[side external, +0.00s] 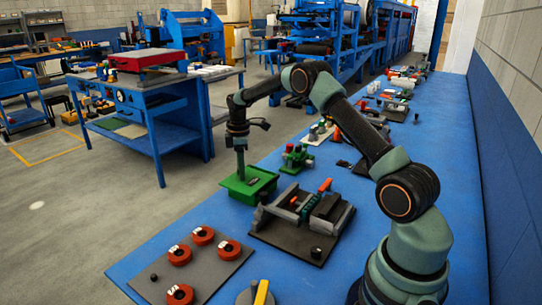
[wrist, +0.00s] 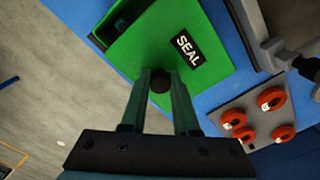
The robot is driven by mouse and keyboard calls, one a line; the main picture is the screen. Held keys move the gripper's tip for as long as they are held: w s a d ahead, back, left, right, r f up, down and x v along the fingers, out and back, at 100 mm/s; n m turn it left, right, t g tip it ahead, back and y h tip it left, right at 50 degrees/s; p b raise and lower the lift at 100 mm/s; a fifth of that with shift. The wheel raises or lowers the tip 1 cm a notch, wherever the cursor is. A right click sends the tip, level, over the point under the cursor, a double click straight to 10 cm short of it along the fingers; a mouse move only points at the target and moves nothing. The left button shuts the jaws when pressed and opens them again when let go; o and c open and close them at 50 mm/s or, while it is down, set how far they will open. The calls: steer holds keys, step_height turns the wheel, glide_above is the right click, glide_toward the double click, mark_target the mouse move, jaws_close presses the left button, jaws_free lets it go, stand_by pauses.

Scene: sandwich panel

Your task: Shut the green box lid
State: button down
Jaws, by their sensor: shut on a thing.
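The green box (side external: 262,187) stands on the blue bench near its front-left edge in the side view. Its green lid (wrist: 205,68) carries a black SEAL label (wrist: 189,50) in the wrist view. Part of the box's dark inside (wrist: 122,22) shows beyond the lid, so the box is not fully covered. My gripper (side external: 240,176) points down at the box. In the wrist view my gripper (wrist: 160,80) is shut on a dark round knob (wrist: 160,85) on the lid. The lid's exact tilt is hard to tell.
A grey plate with several red rings (side external: 204,235) lies in front of the box. A dark fixture (side external: 302,218) stands to its right and a green clamp-like device (side external: 297,158) behind. The bench edge and floor are close on the left.

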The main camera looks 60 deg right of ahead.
mark_target(248, 173)
steer(key=shift+d+r, duration=0.1)
steer(key=shift+d, duration=1.7)
steer(key=c, duration=0.7)
jaws_free()
steer(key=shift+o, duration=0.2)
steer(key=shift+a, duration=0.1)
step_height(248, 173, up, 12)
